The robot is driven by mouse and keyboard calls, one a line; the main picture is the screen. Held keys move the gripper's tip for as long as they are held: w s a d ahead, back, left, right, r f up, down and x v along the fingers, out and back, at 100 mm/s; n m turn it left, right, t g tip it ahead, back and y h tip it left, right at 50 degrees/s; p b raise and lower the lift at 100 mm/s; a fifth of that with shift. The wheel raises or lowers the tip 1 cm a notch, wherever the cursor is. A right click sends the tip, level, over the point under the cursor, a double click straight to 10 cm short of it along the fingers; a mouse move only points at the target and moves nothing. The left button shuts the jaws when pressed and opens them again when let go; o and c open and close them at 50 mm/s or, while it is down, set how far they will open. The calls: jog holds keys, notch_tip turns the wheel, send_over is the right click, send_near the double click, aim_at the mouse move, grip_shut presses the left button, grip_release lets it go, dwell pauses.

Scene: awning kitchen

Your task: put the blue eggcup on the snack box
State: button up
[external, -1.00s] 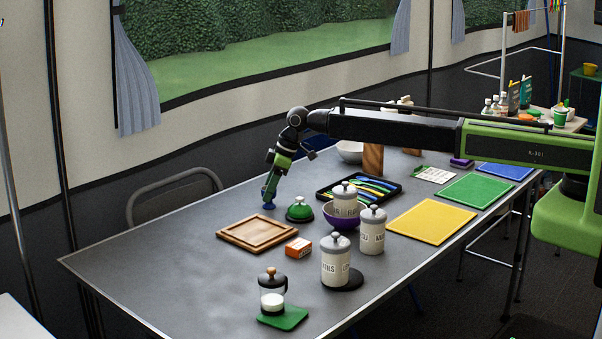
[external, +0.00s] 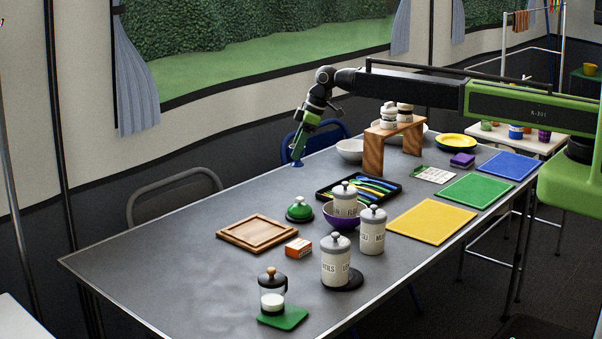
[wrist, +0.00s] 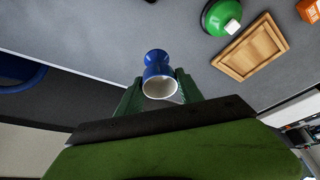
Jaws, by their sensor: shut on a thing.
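My gripper (external: 299,154) is shut on the blue eggcup (external: 298,164), held above the table near its far long edge. In the wrist view the eggcup (wrist: 157,68) sits between the green fingers (wrist: 158,92), its white inside facing the camera. Two small boxes stand on the table: an orange one with a pale label (external: 298,247) at the front middle, and a purple one (external: 462,160) at the far right. I cannot read their labels, so which one is the snack box is unclear. Both are well apart from my gripper.
A green bell-shaped thing (external: 299,210) and a wooden tray (external: 257,234) lie nearer. A cutlery tray (external: 326,194), white bowl (external: 350,150), wooden stand with jars (external: 373,155) and several canisters crowd the middle and right. The table's left part is bare.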

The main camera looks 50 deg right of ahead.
jog(key=shift+d+r, duration=0.1)
jog(key=shift+d, duration=0.2)
